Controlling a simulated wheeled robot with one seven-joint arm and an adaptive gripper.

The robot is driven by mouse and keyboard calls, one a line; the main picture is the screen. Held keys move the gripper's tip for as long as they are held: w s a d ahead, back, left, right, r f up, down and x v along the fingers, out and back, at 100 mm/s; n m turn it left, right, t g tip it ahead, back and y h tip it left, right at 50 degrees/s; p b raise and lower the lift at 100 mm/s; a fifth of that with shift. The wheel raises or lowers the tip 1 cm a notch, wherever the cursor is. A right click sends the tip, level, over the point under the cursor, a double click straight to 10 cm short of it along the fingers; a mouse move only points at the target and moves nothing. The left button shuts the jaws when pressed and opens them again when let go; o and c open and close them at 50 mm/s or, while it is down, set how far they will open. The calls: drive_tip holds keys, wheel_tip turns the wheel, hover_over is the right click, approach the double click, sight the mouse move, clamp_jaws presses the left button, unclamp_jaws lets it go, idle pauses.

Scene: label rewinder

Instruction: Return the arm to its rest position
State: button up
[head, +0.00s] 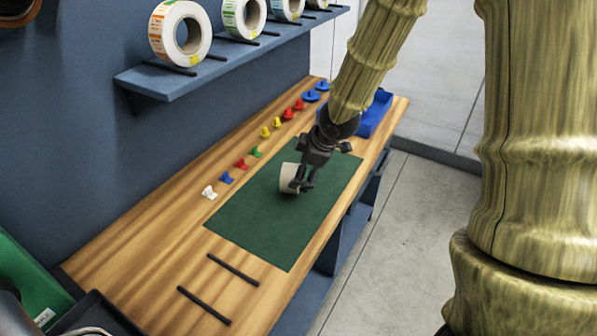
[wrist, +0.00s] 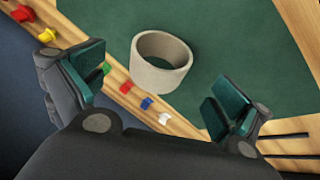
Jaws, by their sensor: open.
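My gripper (head: 303,180) is at the end of my arm, low over the green mat (head: 253,221) on the wooden bench. In the wrist view my gripper (wrist: 160,95) has its two dark, teal-padded fingers spread wide apart, with nothing held between them. A beige cardboard-like ring (head: 288,178) stands on the mat right by the fingertips in the head view. In the wrist view the ring (wrist: 141,79) is hollow and lies beyond the fingers, apart from them. In the head view the fingers partly hide the ring.
Coloured clips, including a white one (head: 209,192), line the bench (head: 150,240) along the wall. A shelf (head: 225,58) above holds label rolls (head: 164,50). A blue tray (head: 374,118) sits at the far end. Two black rods (head: 203,305) lie nearer. Open floor (head: 400,230) is at right.

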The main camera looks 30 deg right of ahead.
drive_tip(key=shift+v, duration=2.05)
